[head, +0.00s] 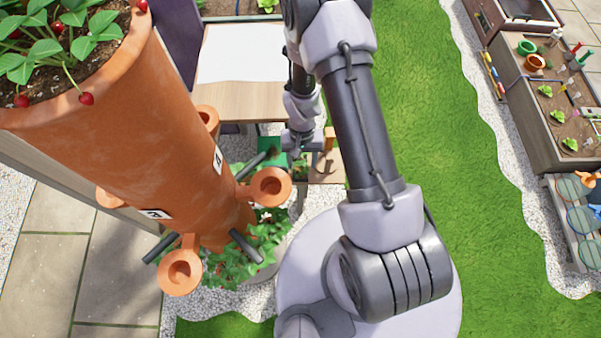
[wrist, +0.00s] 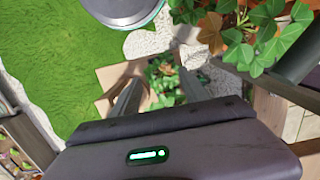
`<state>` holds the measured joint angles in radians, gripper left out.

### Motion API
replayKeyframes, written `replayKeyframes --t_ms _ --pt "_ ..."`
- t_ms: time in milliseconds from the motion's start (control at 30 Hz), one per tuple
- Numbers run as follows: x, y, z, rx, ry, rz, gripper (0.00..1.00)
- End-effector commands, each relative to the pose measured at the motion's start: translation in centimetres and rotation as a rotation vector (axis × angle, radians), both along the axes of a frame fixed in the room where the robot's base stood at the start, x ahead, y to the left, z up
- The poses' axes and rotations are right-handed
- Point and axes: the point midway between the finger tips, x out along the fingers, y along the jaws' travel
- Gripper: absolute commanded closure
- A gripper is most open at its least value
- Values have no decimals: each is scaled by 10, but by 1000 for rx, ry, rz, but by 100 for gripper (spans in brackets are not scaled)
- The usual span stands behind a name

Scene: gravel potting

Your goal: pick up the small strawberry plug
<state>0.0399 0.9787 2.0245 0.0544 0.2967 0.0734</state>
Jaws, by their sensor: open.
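My gripper (head: 301,152) hangs beside the terracotta tower in the head view. In the wrist view its two fingers are spread apart, with an empty gap between the tips (wrist: 158,76). Small green leafy plants (wrist: 163,88) show beyond and between the fingers. The small strawberry plug may be among them, but I cannot tell which one it is. In the head view the spot under my gripper is mostly hidden by the arm; a bit of a green container (head: 269,149) shows to its left.
The tall terracotta planter (head: 150,120) with side pockets (head: 271,187) stands close on the left. Leafy plants (wrist: 262,38) fill the upper right of the wrist view. A wooden table (head: 238,101) lies behind. Open lawn (head: 425,110) is on the right.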

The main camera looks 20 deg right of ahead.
Motion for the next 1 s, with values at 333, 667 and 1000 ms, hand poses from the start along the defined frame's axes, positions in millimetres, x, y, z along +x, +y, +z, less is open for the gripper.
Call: replayKeyframes --t_ms 333,667,1000 --pt "-2 5 -41 0 0 1 47" --pt "-2 5 -40 0 0 0 84" --pt "-1 5 -10 0 -3 1 84"
